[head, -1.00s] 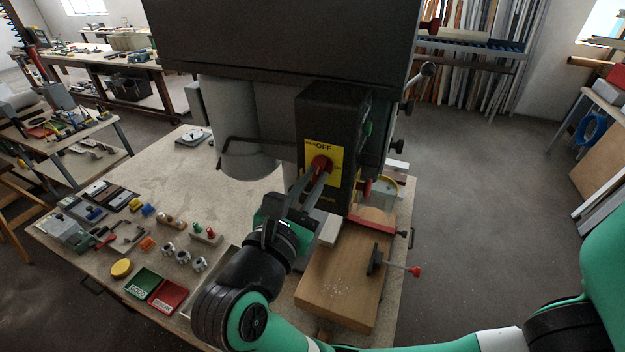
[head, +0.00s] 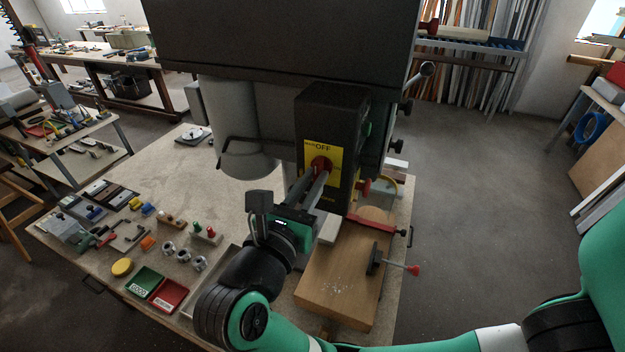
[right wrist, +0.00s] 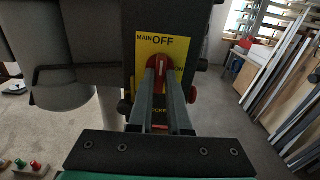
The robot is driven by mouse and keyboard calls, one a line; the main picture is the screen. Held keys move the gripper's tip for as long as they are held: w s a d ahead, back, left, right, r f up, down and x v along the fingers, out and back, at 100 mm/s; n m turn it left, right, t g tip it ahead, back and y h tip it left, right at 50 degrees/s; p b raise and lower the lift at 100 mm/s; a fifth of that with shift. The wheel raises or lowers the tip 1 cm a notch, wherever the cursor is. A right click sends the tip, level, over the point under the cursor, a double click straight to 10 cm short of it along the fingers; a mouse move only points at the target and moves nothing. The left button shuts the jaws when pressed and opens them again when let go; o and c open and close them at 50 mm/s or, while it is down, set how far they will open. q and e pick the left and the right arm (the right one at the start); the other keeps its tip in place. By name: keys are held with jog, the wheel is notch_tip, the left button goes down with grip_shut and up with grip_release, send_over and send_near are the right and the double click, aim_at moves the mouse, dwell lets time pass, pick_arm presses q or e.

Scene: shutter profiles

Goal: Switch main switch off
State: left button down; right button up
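The main switch is a red rotary knob (head: 320,165) on a yellow plate (head: 337,160) on the front of a dark box under the machine head. The plate reads "MAIN OFF" at its top. In the right wrist view the red knob (right wrist: 157,63) sits at the far end of my fingers, and the yellow plate (right wrist: 183,48) is partly hidden behind them. My right gripper (head: 318,174) reaches up to the switch, its two long grey fingers closed on either side of the knob (right wrist: 161,75). My left gripper is not in view.
A wooden board (head: 345,275) with a red-tipped clamp (head: 392,262) lies below the switch box. A green tray (head: 144,281), a red tray (head: 168,295) and small parts lie on the table at left. Red knobs and levers protrude right of the box.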

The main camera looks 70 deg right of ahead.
jog(key=o, duration=0.4)
jog(key=a+b, duration=0.2)
jog(key=a, duration=0.9)
jog(key=shift+w+a, duration=0.2)
jog(key=shift+a, duration=0.1)
